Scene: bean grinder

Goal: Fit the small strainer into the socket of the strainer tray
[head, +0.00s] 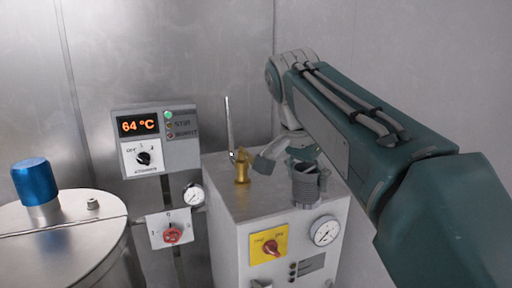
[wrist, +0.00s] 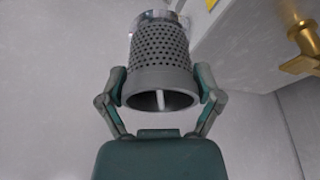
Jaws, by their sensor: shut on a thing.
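The small strainer (wrist: 161,58) is a grey perforated cup. In the wrist view its open rim faces my gripper and a pale rod shows inside it. My gripper (wrist: 161,92) is shut on it, with one finger on each side near the rim. In the head view the strainer (head: 305,188) shows as a dark grey cylinder below my wrist, in front of the grey cabinet's upper right part. A shiny metal piece (wrist: 155,15) shows beyond the strainer's far end; I cannot tell whether it belongs to the strainer tray or whether they touch. No socket is clearly visible.
The grey cabinet (head: 240,215) carries a brass valve (head: 242,172) with an upright lever, left of the strainer. A round gauge (head: 325,230) and yellow switch plate (head: 268,247) are on its front. A control box (head: 155,140) and lidded drum (head: 60,235) stand left.

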